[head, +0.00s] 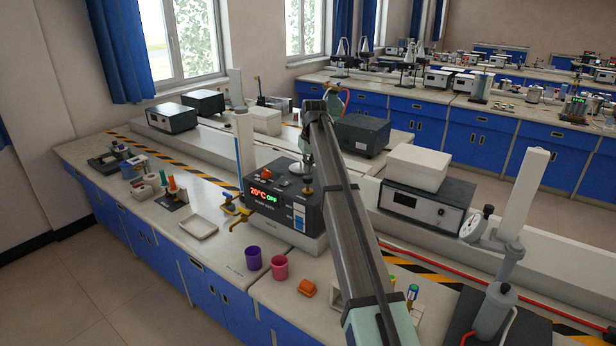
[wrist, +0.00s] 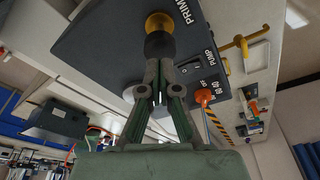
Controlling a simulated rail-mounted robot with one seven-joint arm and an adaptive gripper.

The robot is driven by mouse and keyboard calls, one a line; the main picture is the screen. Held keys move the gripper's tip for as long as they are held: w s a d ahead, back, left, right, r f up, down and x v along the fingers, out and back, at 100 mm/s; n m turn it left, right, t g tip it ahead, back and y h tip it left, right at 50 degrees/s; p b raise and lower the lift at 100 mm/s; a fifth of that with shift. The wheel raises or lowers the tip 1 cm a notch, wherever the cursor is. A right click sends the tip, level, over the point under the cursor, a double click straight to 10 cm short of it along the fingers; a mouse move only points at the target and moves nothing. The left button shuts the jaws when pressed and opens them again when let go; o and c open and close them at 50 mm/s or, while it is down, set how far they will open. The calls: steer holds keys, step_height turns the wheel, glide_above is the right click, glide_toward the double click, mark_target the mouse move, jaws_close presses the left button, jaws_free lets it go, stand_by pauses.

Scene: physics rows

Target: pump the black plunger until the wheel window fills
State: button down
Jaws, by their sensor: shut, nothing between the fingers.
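The black plunger (wrist: 159,45) stands on a brass collar (wrist: 158,22) beside the "PRIME" label on the dark top of the bath unit. In the head view, the bath unit (head: 258,212) shows "20°C OFF", and the brass collar (head: 307,190) is near its front right edge. My gripper (wrist: 159,66) is shut with nothing between its fingers. Its tips are at the plunger's top end; I cannot tell whether they touch it. In the head view my arm hides much of the gripper. I cannot make out the wheel window in either view.
An orange knob (wrist: 204,96) and a yellow tap (wrist: 243,42) are close by in the wrist view. Purple (head: 253,257) and pink (head: 279,266) cups stand before the unit. A dark box (head: 362,134) stands behind my arm. A white tray (head: 198,226) lies to the left.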

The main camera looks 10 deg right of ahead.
steer(key=shift+r, duration=0.1)
stand_by(0.5)
steer(key=shift+w+p+v, duration=0.25)
steer(key=shift+p+v, duration=0.3)
steer(key=shift+v, duration=0.6)
steer(key=shift+w+p+v, duration=0.25)
steer(key=shift+p+v, duration=0.3)
steer(key=shift+v, duration=0.65)
steer(key=shift+a+r, duration=0.1)
